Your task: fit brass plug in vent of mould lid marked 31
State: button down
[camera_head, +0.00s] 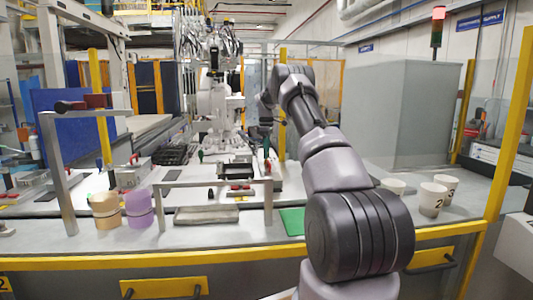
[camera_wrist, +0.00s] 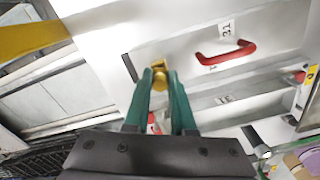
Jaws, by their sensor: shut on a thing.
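My gripper (camera_wrist: 160,80) has two green fingers, seen in the wrist view shut on a small brass plug (camera_wrist: 159,75). The plug shows at the fingertips, over the edge of a pale grey mould lid (camera_wrist: 180,48). The lid has a red handle (camera_wrist: 225,52) and a white tag (camera_wrist: 227,28) that appears to read 31, turned on its side. A short dark slot (camera_wrist: 129,67) lies just left of the plug. I cannot tell whether the plug touches the lid, and the vent is not clearly seen. In the head view my gripper is small and mostly unclear behind my arm.
Another pale part with a tag (camera_wrist: 223,99) lies below the lid, its number hard to read.

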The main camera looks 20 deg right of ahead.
jog(key=shift+f, duration=0.45)
dwell(0.3)
jog(key=c, duration=0.7)
grip_release()
